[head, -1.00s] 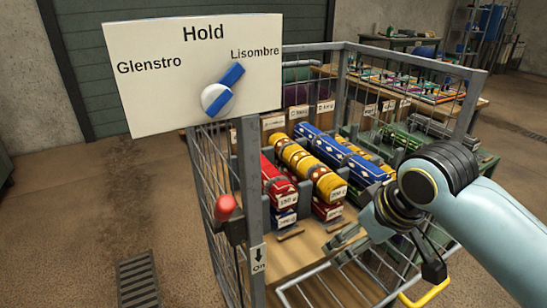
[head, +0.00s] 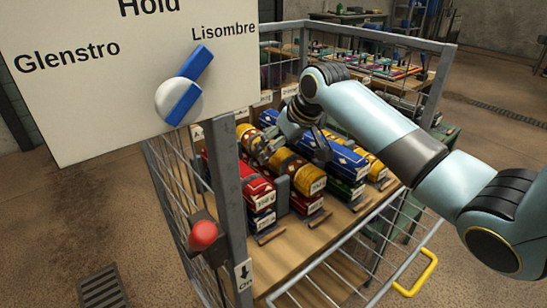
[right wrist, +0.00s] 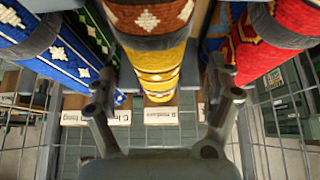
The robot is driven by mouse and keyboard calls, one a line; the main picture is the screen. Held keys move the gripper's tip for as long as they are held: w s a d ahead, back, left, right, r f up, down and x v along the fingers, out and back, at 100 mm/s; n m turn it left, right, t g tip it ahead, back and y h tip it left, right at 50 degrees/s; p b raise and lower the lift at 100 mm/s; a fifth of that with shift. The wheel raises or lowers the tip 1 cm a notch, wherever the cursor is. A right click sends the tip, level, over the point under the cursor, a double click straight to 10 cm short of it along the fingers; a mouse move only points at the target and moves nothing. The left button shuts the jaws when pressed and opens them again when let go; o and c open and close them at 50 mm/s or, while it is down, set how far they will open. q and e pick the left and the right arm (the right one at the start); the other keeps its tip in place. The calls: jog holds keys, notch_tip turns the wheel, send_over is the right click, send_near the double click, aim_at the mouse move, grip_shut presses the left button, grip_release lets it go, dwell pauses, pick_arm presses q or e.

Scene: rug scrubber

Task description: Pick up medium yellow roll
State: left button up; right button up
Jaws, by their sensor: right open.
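A yellow roll (head: 292,172) with dark bands and a white end tag lies on top of a red roll in the cage cart. It also shows in the right wrist view (right wrist: 158,60), where it runs between my spread fingers. My right gripper (head: 292,150) is open over this roll, one finger on each side; its fingers also show in the wrist view (right wrist: 162,82). I cannot tell whether they touch it. A second yellow roll (head: 376,168) lies farther right, partly hidden by a blue roll. My left gripper is not in view.
A red roll (head: 243,182) lies left of the yellow one and a blue roll (head: 345,158) right. The mesh cart has a lever with a red knob (head: 203,234) and a yellow handle (head: 424,275). A sign board (head: 80,100) with a blue pointer stands at front left.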

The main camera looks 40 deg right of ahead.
jog(key=b+x, duration=0.1)
jog(key=x, duration=0.3)
jog(key=shift+w+d+f, duration=0.1)
jog(key=shift+d+f, duration=0.05)
jog(key=shift+f, duration=0.25)
jog(key=shift+r, duration=0.1)
jog(key=shift+c, duration=0.2)
jog(key=c, duration=1.4)
